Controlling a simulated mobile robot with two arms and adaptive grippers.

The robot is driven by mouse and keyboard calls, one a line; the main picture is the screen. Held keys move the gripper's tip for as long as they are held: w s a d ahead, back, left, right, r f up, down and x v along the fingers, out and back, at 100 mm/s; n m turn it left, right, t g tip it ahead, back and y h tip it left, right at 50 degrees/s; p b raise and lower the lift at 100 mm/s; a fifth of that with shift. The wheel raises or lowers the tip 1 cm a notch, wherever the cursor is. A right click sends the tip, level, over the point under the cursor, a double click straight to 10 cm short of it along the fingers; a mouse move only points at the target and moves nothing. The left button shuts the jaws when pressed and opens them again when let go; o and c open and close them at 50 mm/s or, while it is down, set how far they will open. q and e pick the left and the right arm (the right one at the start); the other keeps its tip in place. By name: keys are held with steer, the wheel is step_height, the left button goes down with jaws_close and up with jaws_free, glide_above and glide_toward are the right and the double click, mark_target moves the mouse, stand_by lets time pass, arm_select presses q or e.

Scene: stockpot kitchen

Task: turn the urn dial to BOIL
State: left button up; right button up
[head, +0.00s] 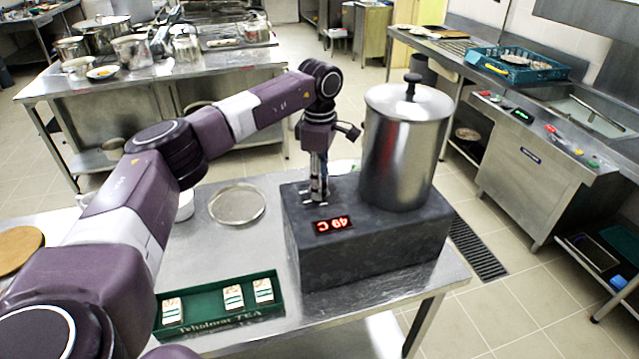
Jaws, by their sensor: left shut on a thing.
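The urn (402,155) is a tall steel pot with a lid and black knob. It stands on the right part of a dark grey base (365,255). A red display (333,225) on the base's top reads 49 C, upside down in the head view. My left gripper (317,194) points straight down at the top of the base, left of the urn and just behind the display. It is shut on the dial there. The fingers hide most of the dial, so its pointer cannot be read. Pale marks show around the fingertips. My right gripper is out of view.
On the same steel table are a round sieve-like disc (237,204), a green tea box (222,309) with several packets, and a wooden board (17,249) at the left edge. Other counters with pots and a blue crate (518,65) stand behind.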

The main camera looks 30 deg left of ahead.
arm_select(q)
steer(key=shift+w+r+m, duration=0.1)
steer(key=shift+r+m, duration=0.05)
steer(key=shift+m, duration=1.85)
steer(key=o, duration=0.9)
steer(key=shift+o, duration=1.3)
step_height(320, 180, up, 12)
